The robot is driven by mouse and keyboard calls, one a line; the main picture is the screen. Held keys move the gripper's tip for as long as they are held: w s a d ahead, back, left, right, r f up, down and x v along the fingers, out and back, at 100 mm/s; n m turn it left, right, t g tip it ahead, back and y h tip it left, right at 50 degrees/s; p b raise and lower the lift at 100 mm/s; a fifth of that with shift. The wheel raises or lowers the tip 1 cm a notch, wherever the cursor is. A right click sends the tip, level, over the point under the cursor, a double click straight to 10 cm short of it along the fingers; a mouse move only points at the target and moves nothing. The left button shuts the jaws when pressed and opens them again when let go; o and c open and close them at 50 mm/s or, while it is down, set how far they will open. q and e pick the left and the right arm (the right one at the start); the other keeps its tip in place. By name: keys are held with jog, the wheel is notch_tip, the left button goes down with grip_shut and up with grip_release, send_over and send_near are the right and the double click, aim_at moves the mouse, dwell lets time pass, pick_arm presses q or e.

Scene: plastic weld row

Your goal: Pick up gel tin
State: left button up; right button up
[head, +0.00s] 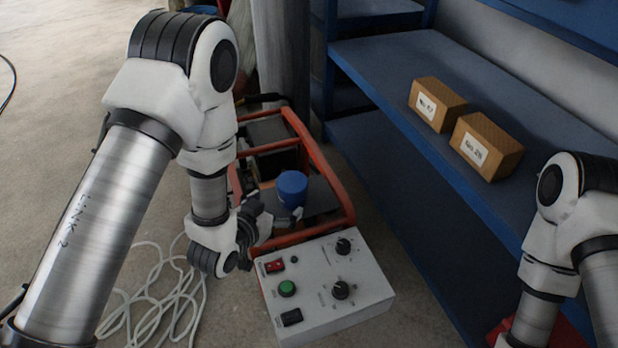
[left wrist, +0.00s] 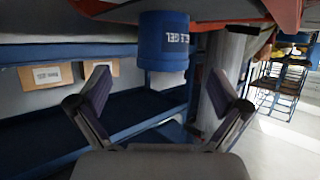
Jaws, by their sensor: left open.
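The gel tin (head: 292,188) is a blue round tin standing within the red-framed machine, behind its control box. In the left wrist view, which looks upside down, the tin (left wrist: 164,42) shows a white "GEL" label. It lies ahead of the gap between my fingers. My left gripper (head: 262,215) is close beside the tin, on its left in the head view. In the left wrist view my left gripper (left wrist: 160,92) has its fingers spread wide, with nothing between them. My right arm shows at the right edge, but its gripper is out of view.
The red frame (head: 335,190) runs around the tin. The control box (head: 325,285) with knobs and buttons stands in front. A blue shelf (head: 385,60) on the right holds two cardboard boxes (head: 438,104) (head: 486,146). A pale cable (head: 150,300) lies coiled on the floor.

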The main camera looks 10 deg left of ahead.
aim_at(292, 186)
pick_arm(q)
jog(key=shift+w+d+f+b, duration=0.1)
jog(key=shift+w+b, duration=0.1)
jog(key=shift+w, duration=0.4)
jog(key=shift+w+d+f+b, duration=0.1)
jog(key=shift+w+b, duration=0.05)
jog(key=shift+w, duration=0.45)
jog(key=shift+w+d, duration=0.1)
jog(key=shift+w, duration=0.25)
jog(key=b+x, duration=0.2)
jog(key=x, duration=0.2)
jog(key=shift+w+b, duration=0.2)
jog(key=shift+b, duration=0.15)
jog(key=shift+w, duration=0.3)
pick_arm(e)
jog(key=f, duration=0.3)
jog(key=shift+w, duration=0.35)
pick_arm(q)
jog(key=shift+r, duration=0.1)
jog(key=c, duration=1.4)
